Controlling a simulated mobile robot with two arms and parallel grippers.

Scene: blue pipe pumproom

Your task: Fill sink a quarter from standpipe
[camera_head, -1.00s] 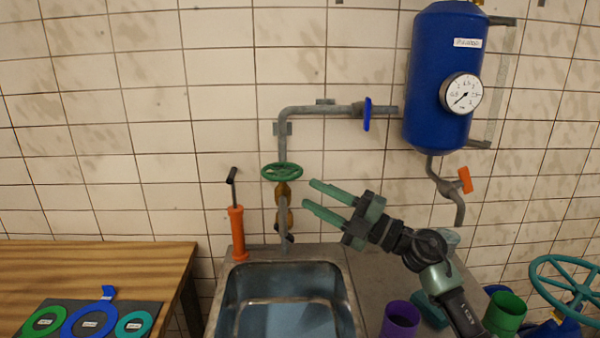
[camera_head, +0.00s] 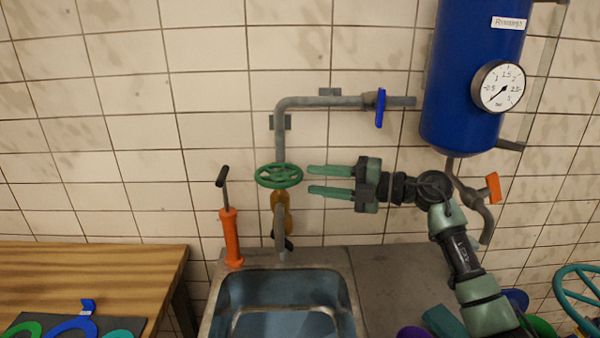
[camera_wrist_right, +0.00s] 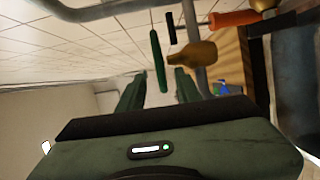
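The metal sink (camera_head: 290,275) is set in a counter, with a bluish basin inside. The grey standpipe (camera_head: 281,140) comes down the wall above it. A green handwheel (camera_head: 279,175) sits on the pipe above a brass valve body (camera_head: 281,212) and spout. A blue lever (camera_head: 380,108) is on the horizontal pipe. My right gripper (camera_head: 310,180) is open, fingers pointing left, just right of the handwheel and apart from it. In the right wrist view the handwheel (camera_wrist_right: 158,62) appears edge-on between and beyond the fingers, beside the brass body (camera_wrist_right: 193,55). My left gripper is not in view.
An orange hand pump (camera_head: 231,237) stands left of the spout. A blue tank (camera_head: 470,90) with a gauge (camera_head: 498,87) and orange lever (camera_head: 492,187) hangs right. A wooden table (camera_head: 90,272) is left; a teal wheel (camera_head: 580,290) is at lower right.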

